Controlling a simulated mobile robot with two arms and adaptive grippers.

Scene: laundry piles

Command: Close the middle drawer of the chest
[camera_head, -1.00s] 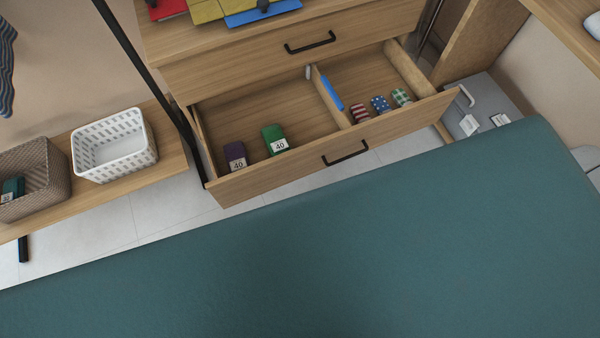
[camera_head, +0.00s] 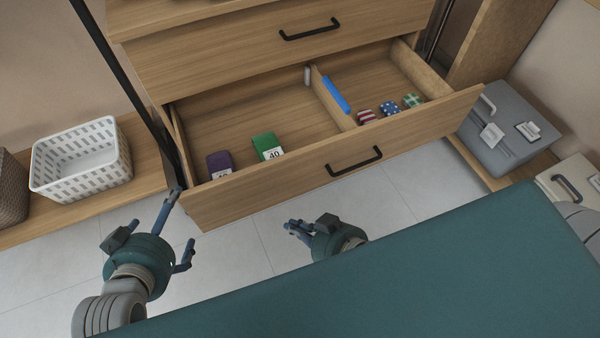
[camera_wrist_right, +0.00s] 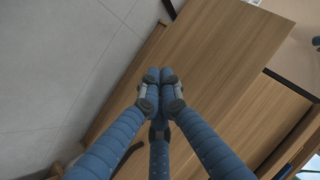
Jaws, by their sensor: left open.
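The chest's middle drawer (camera_head: 262,190) is pulled out, with its inside showing from above. Its dark bar handle (camera_head: 353,161) is at the middle of the front panel. My left gripper (camera_head: 181,225) is open and empty, in front of the drawer's left end; one finger reaches close to the front's left corner, and contact cannot be told. My right gripper (camera_head: 292,228) is shut and empty, in front of the panel and below left of the handle. In the right wrist view its fingertips (camera_wrist_right: 160,76) are together before a wooden panel (camera_wrist_right: 195,75).
The drawer above (camera_head: 240,55) is shut. Folded items, purple (camera_head: 219,163), green (camera_head: 266,146) and several small patterned ones, lie inside the open drawer. A white basket (camera_head: 82,183) stands on a shelf at left. A grey box (camera_head: 505,128) is at right. A teal surface (camera_head: 400,275) fills the foreground.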

